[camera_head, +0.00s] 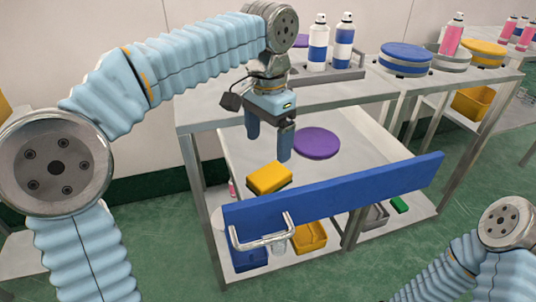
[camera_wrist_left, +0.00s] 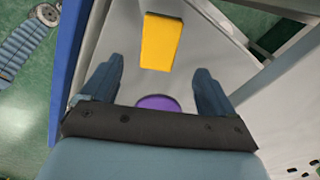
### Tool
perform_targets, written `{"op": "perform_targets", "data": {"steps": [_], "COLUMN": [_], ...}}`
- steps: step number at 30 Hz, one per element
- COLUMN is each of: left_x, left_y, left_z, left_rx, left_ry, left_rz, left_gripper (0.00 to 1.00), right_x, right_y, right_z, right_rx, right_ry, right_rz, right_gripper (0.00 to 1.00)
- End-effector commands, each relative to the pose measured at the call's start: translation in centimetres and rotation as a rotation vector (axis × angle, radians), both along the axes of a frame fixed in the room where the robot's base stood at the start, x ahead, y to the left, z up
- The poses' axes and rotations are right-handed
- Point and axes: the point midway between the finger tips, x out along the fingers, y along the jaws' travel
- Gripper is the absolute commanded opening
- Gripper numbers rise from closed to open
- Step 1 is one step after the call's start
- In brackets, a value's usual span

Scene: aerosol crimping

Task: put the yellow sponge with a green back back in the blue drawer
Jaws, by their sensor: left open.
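The yellow sponge (camera_head: 268,176) lies inside the open blue drawer (camera_head: 335,195), on its pale floor near the left end of the blue front. Its yellow side faces up and a dark edge shows below. The sponge also shows in the left wrist view (camera_wrist_left: 161,42), beyond my fingertips. A purple disc (camera_head: 317,142) lies in the drawer, further back and right. My left gripper (camera_head: 269,146) is open and empty above the drawer, behind the sponge and apart from it. Only part of my right arm shows at lower right; its gripper is out of view.
The drawer's front and white handle (camera_head: 264,232) stick out towards me. Spray cans (camera_head: 318,43) and a blue round pad (camera_head: 405,57) stand on the tabletop behind. A lower shelf holds a yellow bin (camera_head: 309,237), a blue bin (camera_head: 248,258) and a green block (camera_head: 399,204).

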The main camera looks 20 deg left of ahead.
Motion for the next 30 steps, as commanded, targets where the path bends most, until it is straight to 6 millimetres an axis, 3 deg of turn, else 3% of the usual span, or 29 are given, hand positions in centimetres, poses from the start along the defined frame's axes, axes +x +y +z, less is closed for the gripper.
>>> {"op": "perform_targets", "data": {"steps": [3,7,30], "left_x": [0.1,0.0,0.0], "left_y": [0.0,0.0,0.0], "left_z": [2.1,3.2,3.3], "left_rx": [-0.001,0.0,0.001], "left_ry": [-0.001,0.0,0.001], "left_rz": [0.0,0.0,0.0], "left_gripper": [0.88,0.88,0.88], "right_x": [0.0,0.0,0.0], "right_y": [0.0,0.0,0.0], "right_z": [0.5,0.6,0.6], "right_rx": [0.001,0.001,0.001], "right_ry": [-0.001,0.0,0.0], "right_rz": [0.001,0.001,0.001], "right_gripper": [0.43,0.43,0.43]}}
